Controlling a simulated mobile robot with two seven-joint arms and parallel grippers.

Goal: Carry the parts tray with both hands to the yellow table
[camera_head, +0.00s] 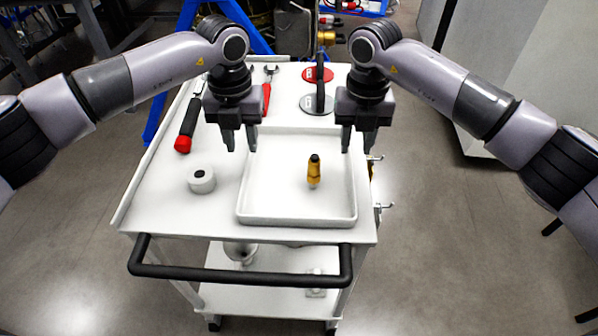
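The white parts tray (275,190) lies on the top of a white cart (160,210). A yellow part with a black top (314,172) stands upright inside the tray, right of its middle. My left gripper (241,147) hangs over the tray's far left side with its two fingers apart. My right gripper (358,148) hangs over the tray's far right side with its fingers apart. Both look empty. Whether the fingers straddle the tray walls is hard to tell from this angle. No yellow table can be made out.
On the cart lie a white roll (201,181), a red-ended tool (186,128), wrenches (268,90) and red and grey discs with a black upright piece (318,103). A black handle (240,275) crosses the cart's near end. Floor (460,240) is clear at right.

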